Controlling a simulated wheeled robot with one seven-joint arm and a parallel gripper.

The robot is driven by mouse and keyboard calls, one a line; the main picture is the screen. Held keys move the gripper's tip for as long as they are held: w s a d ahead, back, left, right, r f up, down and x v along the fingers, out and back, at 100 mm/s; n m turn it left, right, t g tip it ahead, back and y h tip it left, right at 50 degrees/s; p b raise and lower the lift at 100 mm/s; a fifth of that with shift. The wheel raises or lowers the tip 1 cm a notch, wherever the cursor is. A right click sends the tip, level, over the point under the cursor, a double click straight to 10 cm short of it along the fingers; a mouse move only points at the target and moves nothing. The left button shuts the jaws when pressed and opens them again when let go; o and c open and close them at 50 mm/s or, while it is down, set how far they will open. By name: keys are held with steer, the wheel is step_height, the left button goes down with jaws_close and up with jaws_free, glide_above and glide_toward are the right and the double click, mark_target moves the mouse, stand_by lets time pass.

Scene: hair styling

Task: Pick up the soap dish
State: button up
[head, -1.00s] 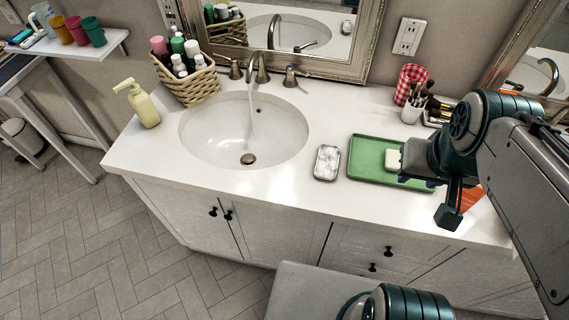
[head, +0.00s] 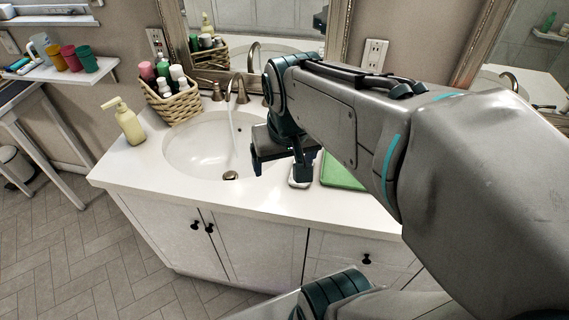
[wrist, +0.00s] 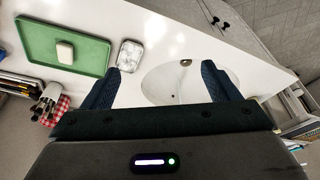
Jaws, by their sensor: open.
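The soap dish is a small white, marbled rectangular dish (wrist: 131,54) lying flat on the counter between the sink and the green tray. In the head view my arm and gripper hide most of it, and only part of the dish (head: 297,184) shows. My gripper (head: 280,170) is open and empty above the counter at the sink's right rim. In the wrist view my gripper (wrist: 160,72) has its fingers wide apart. The dish sits just beyond the left fingertip, not between the fingers.
A green tray (wrist: 30,57) holds a white soap bar (wrist: 65,53). The sink (head: 190,158) has running water. A wicker basket (head: 172,105) of bottles and a soap pump (head: 130,126) stand left. A checkered cup (wrist: 58,112) and brushes (wrist: 45,97) stand behind the tray.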

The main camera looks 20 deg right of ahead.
steer(key=w+d+f+m+g+b, duration=0.2)
steer(key=w+d+f+m+b, duration=0.25)
steer(key=w, duration=0.55)
steer(key=m+g+b, duration=0.1)
steer(key=m+b, duration=0.1)
glide_above(292, 183)
steer(key=w+d, duration=0.3)
steer(key=d, duration=0.1)
steer(key=shift+n, duration=0.25)
steer(key=f, duration=1.4)
steer(key=shift+w+d, duration=0.1)
steer(key=shift+w, duration=0.1)
steer(key=shift+w+d+f+p, duration=0.15)
steer(key=shift+f+p, duration=0.1)
steer(key=shift+f, duration=1.05)
steer(key=shift+d+f+p, duration=0.15)
steer(key=shift+f+p, duration=0.05)
steer(key=shift+f, duration=1.05)
steer(key=c, duration=1.1)
